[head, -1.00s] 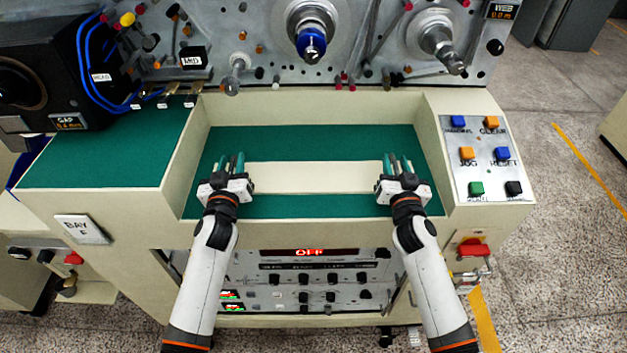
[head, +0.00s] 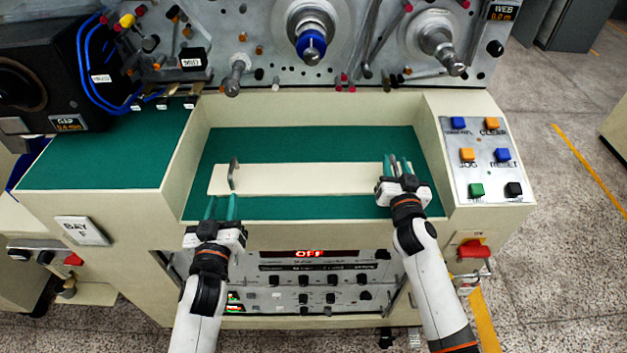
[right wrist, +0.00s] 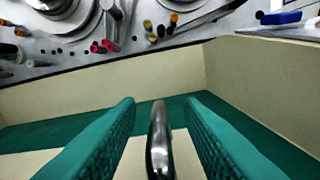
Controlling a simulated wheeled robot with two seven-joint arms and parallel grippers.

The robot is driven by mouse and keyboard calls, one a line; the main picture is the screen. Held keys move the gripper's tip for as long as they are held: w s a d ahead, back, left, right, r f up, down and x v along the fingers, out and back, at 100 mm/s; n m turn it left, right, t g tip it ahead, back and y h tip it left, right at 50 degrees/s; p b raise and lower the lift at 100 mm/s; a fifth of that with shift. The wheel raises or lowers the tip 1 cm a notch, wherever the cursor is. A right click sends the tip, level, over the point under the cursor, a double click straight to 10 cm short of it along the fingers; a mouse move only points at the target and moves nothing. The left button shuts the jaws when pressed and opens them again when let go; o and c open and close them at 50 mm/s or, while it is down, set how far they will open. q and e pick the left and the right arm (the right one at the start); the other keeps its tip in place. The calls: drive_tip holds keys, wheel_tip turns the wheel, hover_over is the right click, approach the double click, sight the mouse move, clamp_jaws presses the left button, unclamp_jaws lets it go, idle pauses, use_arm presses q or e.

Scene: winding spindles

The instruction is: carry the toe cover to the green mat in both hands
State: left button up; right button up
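The toe cover (head: 310,179), a long cream panel, lies level in the recess over the green mat (head: 300,143). A metal handle (head: 234,173) stands at its left end. My left gripper (head: 222,207) is open and empty, in front of that handle and apart from it. My right gripper (head: 397,166) is at the cover's right end. In the right wrist view, its green fingers stand on both sides of the right metal handle (right wrist: 160,143), with gaps showing between handle and fingers, so it is open around the handle.
Cream walls enclose the recess on the left, back and right. A button panel (head: 483,155) is to the right. Spindles (head: 312,45) and guide rods project from the machine face behind. A green side surface (head: 110,150) at left is clear.

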drive_tip(key=s, duration=1.2)
drive_tip(key=shift+d, duration=0.15)
drive_tip(key=shift+w, duration=0.1)
